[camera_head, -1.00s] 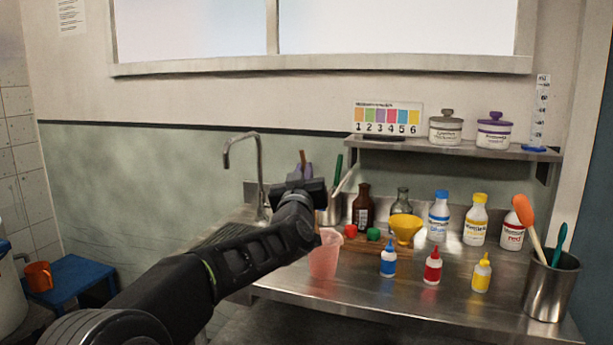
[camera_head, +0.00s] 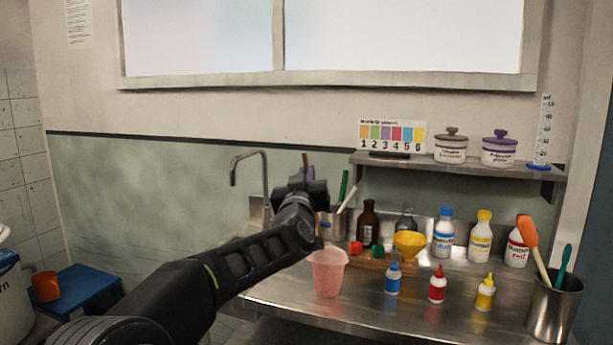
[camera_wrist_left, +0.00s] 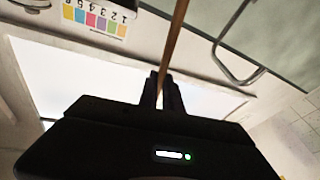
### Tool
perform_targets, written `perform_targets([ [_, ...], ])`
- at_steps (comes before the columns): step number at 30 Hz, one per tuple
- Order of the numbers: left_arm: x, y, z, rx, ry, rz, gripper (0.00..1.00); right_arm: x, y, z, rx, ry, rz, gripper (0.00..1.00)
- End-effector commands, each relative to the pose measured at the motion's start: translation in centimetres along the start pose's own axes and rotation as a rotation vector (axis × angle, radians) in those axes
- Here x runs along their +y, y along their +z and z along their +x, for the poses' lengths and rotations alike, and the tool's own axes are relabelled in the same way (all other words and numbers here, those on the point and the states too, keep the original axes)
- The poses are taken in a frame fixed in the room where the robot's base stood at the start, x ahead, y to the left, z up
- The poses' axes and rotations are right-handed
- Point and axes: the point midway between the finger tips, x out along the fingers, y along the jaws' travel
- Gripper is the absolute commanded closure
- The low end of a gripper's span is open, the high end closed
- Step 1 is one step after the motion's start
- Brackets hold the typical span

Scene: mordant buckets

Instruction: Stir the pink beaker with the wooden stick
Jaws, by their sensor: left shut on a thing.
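The pink beaker (camera_head: 328,274) stands upright on the steel counter near its front edge. My left gripper (camera_head: 304,186) is above and slightly left of the beaker in the head view. It is shut on the wooden stick (camera_wrist_left: 175,42), which runs up out of the fingers in the left wrist view. In the head view a short end of the stick (camera_head: 305,160) shows above the gripper, and a thin part seems to show below it. The stick's lower tip cannot be made out. My right gripper is not in view.
Right of the beaker stand small blue (camera_head: 393,278), red (camera_head: 437,285) and yellow (camera_head: 485,293) dropper bottles. A yellow funnel (camera_head: 409,244) and several larger bottles are behind. A steel pot (camera_head: 554,308) of utensils stands at the right. A tap (camera_head: 264,180) rises behind my arm.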

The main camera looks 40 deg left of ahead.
Motion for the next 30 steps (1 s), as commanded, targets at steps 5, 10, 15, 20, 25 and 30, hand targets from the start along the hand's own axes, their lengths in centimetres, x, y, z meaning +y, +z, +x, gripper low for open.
perform_targets([
  [5,0.0,0.0,0.0,0.000,0.000,0.000,1.00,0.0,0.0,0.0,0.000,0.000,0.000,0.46],
  [10,0.0,0.0,0.0,0.000,0.000,0.000,1.00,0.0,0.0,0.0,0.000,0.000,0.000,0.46],
  [15,0.1,-0.7,0.1,0.000,0.000,0.000,1.00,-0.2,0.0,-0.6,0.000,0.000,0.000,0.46],
  [20,0.6,-2.6,0.6,0.001,0.000,0.000,1.00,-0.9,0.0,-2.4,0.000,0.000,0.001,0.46],
  [25,1.0,-4.8,1.1,0.001,0.001,0.000,1.00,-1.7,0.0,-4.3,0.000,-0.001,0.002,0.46],
  [30,1.4,-6.9,1.5,0.001,0.000,0.000,1.00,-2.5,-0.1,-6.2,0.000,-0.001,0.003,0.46],
])
